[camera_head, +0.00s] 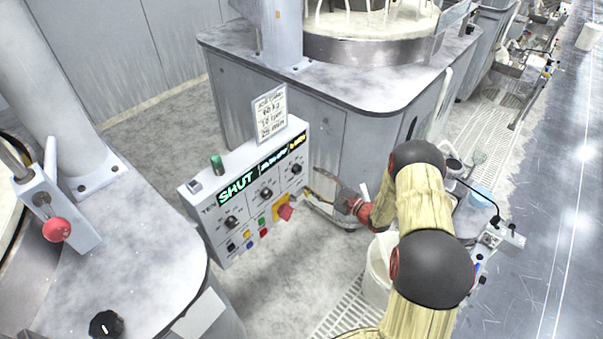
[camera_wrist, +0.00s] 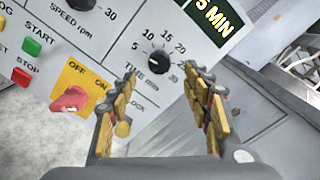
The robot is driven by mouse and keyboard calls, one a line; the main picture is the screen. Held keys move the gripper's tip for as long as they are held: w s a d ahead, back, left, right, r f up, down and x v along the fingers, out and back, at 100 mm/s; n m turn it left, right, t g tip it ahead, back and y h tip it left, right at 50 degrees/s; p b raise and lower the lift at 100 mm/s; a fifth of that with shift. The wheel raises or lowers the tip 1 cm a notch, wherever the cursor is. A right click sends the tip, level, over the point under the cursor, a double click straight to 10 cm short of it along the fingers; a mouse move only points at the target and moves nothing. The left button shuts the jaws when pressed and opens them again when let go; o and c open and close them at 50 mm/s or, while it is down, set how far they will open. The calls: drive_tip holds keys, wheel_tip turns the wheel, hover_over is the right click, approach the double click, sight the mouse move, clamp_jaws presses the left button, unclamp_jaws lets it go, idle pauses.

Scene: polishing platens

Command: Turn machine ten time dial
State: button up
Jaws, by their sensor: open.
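The time dial is a black knob (camera_wrist: 159,61) on the white control panel (camera_wrist: 100,50), ringed by numbers and labelled "TIME min". In the head view the time dial (camera_head: 296,169) is the rightmost of the panel's upper knobs. My gripper (camera_head: 311,182) is in front of the panel's right side. In the wrist view my gripper (camera_wrist: 161,74) is open and empty, with the dial between its fingertips in the picture. I cannot tell whether the fingers touch the panel.
A red switch handle (camera_wrist: 70,99) on a yellow plate sits low left of my gripper. Start and stop buttons are further left. A card (camera_head: 270,110) stands on the panel, its last line reading "25 min". A white bucket (camera_head: 379,268) stands below my arm.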

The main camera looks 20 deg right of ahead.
sight(299, 171)
drive_tip(key=b+x, duration=0.1)
drive_tip(key=x, duration=0.6)
drive_tip(key=shift+b, duration=0.35)
drive_tip(key=shift+a, duration=0.1)
drive_tip(key=shift+c, duration=0.6)
drive_tip(key=c, duration=1)
